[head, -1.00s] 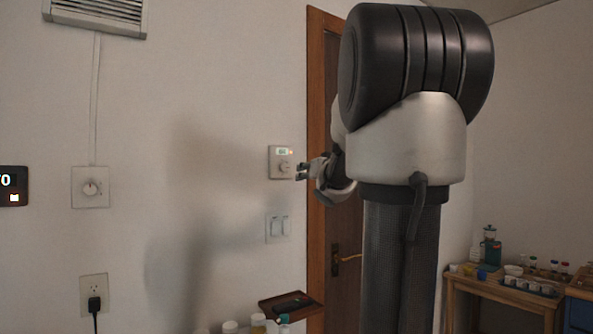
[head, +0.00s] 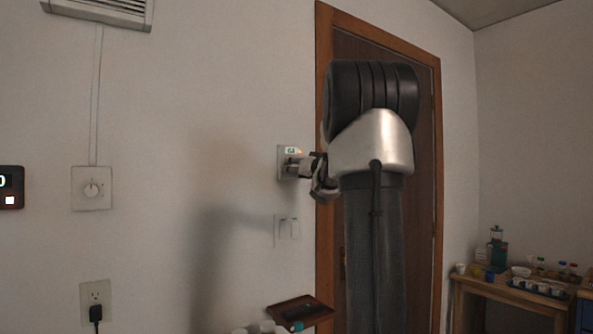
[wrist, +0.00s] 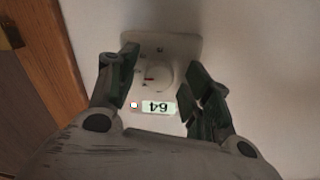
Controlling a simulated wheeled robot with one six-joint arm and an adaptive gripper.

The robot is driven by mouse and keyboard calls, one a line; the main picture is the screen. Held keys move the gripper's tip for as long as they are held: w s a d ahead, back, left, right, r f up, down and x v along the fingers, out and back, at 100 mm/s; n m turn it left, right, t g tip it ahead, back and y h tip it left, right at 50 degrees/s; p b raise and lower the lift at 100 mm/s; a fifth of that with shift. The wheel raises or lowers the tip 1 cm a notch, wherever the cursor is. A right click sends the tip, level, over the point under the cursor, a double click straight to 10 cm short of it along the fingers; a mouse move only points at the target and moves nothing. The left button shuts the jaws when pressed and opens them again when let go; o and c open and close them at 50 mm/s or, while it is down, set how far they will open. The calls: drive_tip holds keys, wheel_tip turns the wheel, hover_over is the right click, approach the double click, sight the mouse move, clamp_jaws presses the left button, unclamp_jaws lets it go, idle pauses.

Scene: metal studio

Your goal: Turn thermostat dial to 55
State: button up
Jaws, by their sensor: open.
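The thermostat is a pale wall plate (head: 282,163) beside the door frame, with a small lit display (head: 292,150) at its top. The wrist view shows the thermostat upside down, with its round white dial (wrist: 158,77) and the display (wrist: 158,107), which appears to read 64. My gripper (wrist: 160,70) is open, with one dark finger on each side of the dial. I cannot tell whether either finger touches it. In the head view my gripper (head: 305,166) is right at the thermostat and hides its dial.
A light switch (head: 287,230) is below the thermostat, and a brown tray (head: 290,307) is lower down. A wooden door frame (head: 324,60) stands just right.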

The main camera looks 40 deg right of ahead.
drive_tip(key=c, duration=1)
drive_tip(key=shift+c, duration=0.2)
drive_tip(key=shift+n, duration=0.4)
drive_tip(key=n, duration=1.2)
drive_tip(key=n+t+y, duration=0.1)
drive_tip(key=n, duration=0.5)
drive_tip(key=shift+d, duration=0.35)
drive_tip(key=shift+n, duration=0.3)
